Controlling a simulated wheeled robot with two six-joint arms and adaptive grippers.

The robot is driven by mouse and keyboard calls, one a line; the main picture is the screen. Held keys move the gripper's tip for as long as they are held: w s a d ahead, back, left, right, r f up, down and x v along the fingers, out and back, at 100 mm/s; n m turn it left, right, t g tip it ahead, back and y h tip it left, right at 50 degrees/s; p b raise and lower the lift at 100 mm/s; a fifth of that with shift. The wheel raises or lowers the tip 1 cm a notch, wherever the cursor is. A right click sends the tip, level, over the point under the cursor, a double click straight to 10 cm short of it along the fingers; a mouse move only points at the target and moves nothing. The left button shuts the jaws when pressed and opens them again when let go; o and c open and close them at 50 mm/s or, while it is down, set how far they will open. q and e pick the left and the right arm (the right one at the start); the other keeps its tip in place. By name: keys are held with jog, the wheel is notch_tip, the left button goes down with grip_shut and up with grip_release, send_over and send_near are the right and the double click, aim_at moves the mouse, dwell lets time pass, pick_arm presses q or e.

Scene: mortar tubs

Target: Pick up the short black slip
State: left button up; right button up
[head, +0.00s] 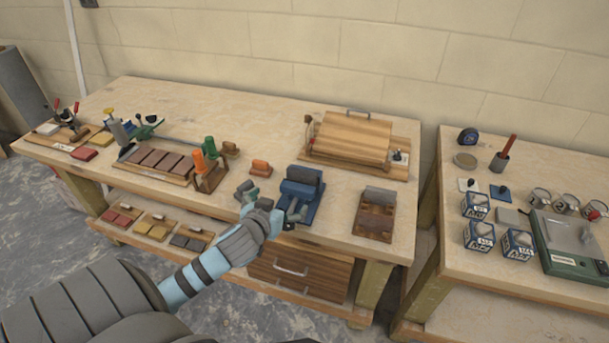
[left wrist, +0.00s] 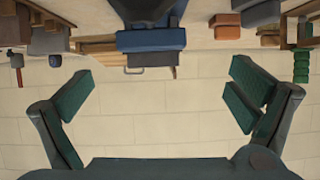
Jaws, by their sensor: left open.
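On the shelf under the long bench, a wooden tray holds dark, near-black slips (head: 189,242); it is too small to tell which is the short one. Trays of red slips (head: 117,217) and yellow slips (head: 155,230) lie to its left. My left gripper (head: 270,206) is open and empty at the bench's front edge, in front of the blue fixture (head: 299,200) with a dark grey block on top. In the left wrist view the open fingers (left wrist: 168,100) show with nothing between them. My right gripper is out of view.
The bench carries a wooden board with a metal handle (head: 345,140), a brown block with a grey top (head: 375,213), an orange block (head: 261,168) and a rack with orange and green handles (head: 209,178). A wooden drawer (head: 300,272) hangs below.

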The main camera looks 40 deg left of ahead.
aim_at(302, 172)
pick_arm(q)
jog(key=shift+t, duration=0.4)
jog(key=w+a, duration=0.1)
jog(key=w, duration=0.3)
jog(key=w+a+f+b, duration=0.1)
jog(key=w, duration=0.3)
jog(key=w+a+b, duration=0.1)
jog(key=w, duration=0.4)
jog(key=shift+a+f, duration=0.15)
jog(key=shift+f, duration=0.05)
jog(key=shift+w, duration=0.1)
